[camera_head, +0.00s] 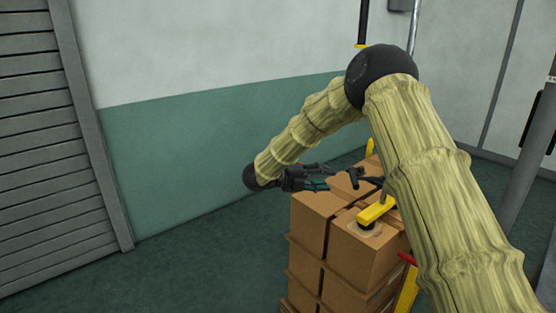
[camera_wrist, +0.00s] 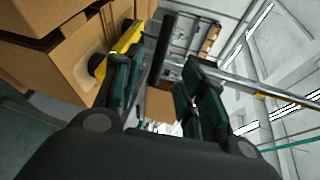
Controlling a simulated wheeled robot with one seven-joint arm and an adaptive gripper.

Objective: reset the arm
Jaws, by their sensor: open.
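My arm reaches forward from the right in the head view, bent at a black elbow joint. My gripper (camera_head: 350,180) is at its end, beside and just above the stacked cardboard boxes. In the wrist view my gripper (camera_wrist: 155,75) has its two dark fingers spread apart with nothing between them. A yellow-handled piece with a black base (camera_head: 375,212) sits on a round pale patch on the front top box. It also shows left of the fingers in the wrist view (camera_wrist: 120,45). Whether a finger touches it is unclear.
The cardboard box stack (camera_head: 320,235) stands under my gripper, with yellow posts (camera_head: 406,290) behind my arm. A slatted grey shutter (camera_head: 45,150) is at the left. A grey pole (camera_head: 525,150) stands at the right. The green floor (camera_head: 210,270) left of the boxes is clear.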

